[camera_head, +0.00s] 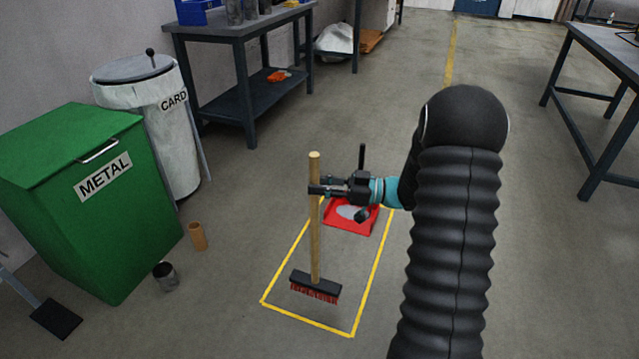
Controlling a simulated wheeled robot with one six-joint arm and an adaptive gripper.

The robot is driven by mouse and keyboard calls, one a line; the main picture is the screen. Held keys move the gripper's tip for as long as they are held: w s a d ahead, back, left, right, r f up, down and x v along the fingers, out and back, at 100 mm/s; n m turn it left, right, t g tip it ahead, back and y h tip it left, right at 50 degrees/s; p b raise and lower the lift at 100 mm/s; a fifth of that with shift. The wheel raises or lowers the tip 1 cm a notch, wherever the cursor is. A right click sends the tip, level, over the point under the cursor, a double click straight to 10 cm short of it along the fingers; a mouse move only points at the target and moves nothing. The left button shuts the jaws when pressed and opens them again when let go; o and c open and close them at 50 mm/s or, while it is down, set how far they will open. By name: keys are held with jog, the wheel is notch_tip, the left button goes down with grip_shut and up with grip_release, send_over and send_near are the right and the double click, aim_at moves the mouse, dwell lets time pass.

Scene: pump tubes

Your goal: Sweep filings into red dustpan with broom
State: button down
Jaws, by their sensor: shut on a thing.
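The broom (316,240) stands nearly upright, with a pale wooden handle and a black head (315,285) with red bristles. Its head is at the floor inside the near part of a yellow-outlined rectangle. My gripper (322,190) is shut on the upper handle. The red dustpan (348,226) lies on the floor at the far end of the rectangle, beyond the broom head, partly hidden by my gripper. Its dark handle (361,158) sticks up behind. A grey patch (350,212) shows in the pan, perhaps filings. I cannot make out filings on the floor by the bristles.
A green METAL bin (85,215) and a white CARD bin (165,130) stand at left. A brown cylinder (198,237) and a dark can (166,277) are on the floor beside them. Workbenches stand at back left (240,28) and right (610,50). Floor around the rectangle is mostly clear.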

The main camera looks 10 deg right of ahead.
jog(key=shift+f+b, duration=0.5)
jog(key=shift+f, duration=0.6)
